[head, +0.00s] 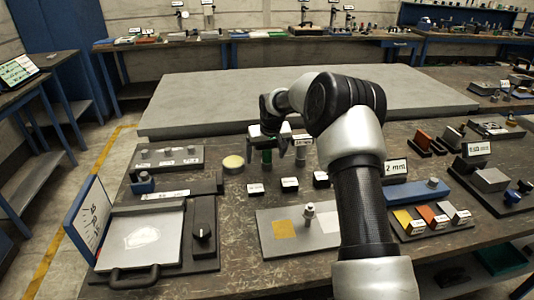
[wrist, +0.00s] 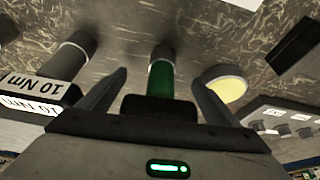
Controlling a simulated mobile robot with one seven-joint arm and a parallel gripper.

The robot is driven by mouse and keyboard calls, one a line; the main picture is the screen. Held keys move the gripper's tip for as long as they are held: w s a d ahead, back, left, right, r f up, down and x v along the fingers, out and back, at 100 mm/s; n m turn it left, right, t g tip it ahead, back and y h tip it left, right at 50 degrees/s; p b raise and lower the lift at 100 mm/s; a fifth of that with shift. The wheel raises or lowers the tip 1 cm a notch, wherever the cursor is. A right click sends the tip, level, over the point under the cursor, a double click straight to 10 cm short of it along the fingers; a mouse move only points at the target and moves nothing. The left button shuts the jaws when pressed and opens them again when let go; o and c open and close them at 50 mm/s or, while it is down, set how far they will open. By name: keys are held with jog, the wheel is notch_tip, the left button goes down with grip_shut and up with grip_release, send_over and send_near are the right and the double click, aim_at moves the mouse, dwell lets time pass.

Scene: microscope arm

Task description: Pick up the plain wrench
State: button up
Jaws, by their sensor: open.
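No tool here clearly shows a wrench shape, so I cannot tell for sure which is the plain wrench. A green upright cylinder, perhaps a tool handle, (wrist: 160,78) stands between my gripper's fingers in the wrist view. It also shows in the head view (head: 267,156), partly hidden by my gripper (head: 279,148). My gripper (wrist: 160,76) is open, with a gap on both sides of the green cylinder. A grey-brown cylinder (wrist: 75,50) stands outside the left finger, beside a block labelled 10 Nm (wrist: 42,88).
A pale yellow disc (head: 233,162) lies left of the gripper. Small black label blocks (head: 290,185) stand in front. A grey plate (head: 264,243) with coloured squares and a small metal post (head: 309,212) is nearer. A large grey slab (head: 200,105) lies behind.

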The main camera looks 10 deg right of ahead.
jog(key=c, duration=1.3)
jog(key=shift+r, duration=0.15)
jog(key=shift+c, duration=0.8)
